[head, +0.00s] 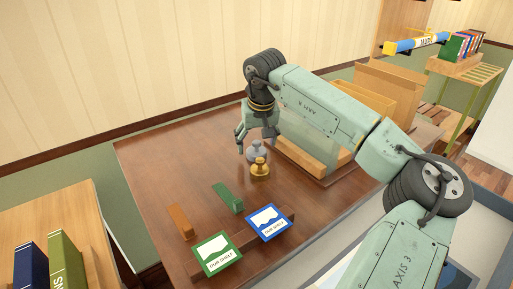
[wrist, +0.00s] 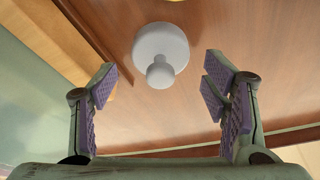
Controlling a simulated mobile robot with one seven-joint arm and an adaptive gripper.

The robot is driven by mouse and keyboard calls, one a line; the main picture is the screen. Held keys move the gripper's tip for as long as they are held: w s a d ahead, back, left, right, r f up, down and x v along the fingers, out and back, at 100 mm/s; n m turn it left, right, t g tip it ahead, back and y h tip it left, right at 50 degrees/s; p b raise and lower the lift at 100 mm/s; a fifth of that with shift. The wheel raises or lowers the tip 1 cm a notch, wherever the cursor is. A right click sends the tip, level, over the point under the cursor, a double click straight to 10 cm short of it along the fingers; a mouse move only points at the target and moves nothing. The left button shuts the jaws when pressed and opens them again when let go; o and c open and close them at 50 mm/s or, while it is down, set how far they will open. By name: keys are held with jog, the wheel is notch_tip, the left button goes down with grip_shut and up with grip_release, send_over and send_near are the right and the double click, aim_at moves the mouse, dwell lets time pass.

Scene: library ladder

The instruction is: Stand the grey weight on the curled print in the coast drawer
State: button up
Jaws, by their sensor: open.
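The grey weight (head: 257,149) stands upright on the brown table, just behind a brass weight (head: 260,168). In the wrist view the grey weight (wrist: 160,45) shows as a round disc with a small knob, between and beyond my fingertips. My gripper (head: 241,143) is open and empty, pointing down just left of the grey weight in the head view. In the wrist view my gripper (wrist: 160,90) has its purple-padded fingers wide apart, not touching the weight. I cannot make out the curled print or the coast drawer in either view.
A green card (head: 217,254) and a blue card (head: 268,222) stand at the table's front. Wooden boxes (head: 375,95) stand at the back right, partly behind my arm. The table's left side is clear.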

jog(key=shift+w+f, duration=0.15)
jog(key=shift+f, duration=0.45)
jog(key=shift+c, duration=0.5)
jog(key=shift+r, duration=0.1)
jog(key=c, duration=1.5)
